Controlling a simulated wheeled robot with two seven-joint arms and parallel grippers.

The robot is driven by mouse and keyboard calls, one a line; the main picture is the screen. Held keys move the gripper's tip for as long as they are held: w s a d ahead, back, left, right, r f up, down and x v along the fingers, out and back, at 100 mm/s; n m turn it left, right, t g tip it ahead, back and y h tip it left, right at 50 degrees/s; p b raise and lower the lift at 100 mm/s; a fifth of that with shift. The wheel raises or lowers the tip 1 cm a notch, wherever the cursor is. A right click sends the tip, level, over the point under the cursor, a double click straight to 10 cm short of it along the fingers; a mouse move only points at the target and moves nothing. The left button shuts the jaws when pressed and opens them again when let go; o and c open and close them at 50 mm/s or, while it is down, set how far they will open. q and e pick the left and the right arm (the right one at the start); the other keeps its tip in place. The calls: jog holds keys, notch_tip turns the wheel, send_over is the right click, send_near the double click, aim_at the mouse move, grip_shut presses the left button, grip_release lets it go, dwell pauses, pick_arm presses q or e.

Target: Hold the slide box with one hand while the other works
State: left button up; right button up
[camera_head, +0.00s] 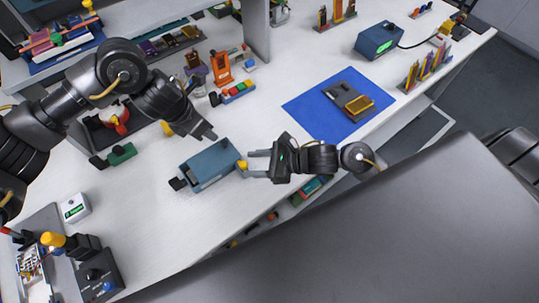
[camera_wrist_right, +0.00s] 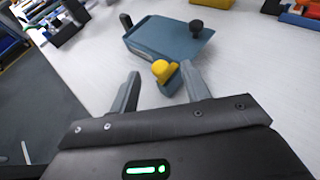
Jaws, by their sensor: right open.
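The slide box (camera_head: 208,165) is a blue-grey box lying on the white table, with a dark knob (camera_head: 177,184) at its left end and a yellow knob (camera_head: 242,165) at its right end. It also shows in the right wrist view (camera_wrist_right: 160,38). My right gripper (camera_head: 247,164) is open at the right end, its fingers on either side of the yellow knob (camera_wrist_right: 161,69); I cannot tell whether they touch it. My left gripper (camera_head: 208,134) is just above and behind the box in the head view, apart from it as far as I can see; its finger gap is unclear.
A blue mat (camera_head: 300,106) with a grey and yellow part lies to the right. A green block (camera_head: 122,154) and a white device (camera_head: 75,207) are on the left. An orange stand (camera_head: 220,68) is behind. The table in front of the box is clear.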

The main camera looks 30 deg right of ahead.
aim_at(246, 164)
jog(key=shift+x, duration=2)
grip_shut()
pick_arm(q)
jog(key=shift+c, duration=0.3)
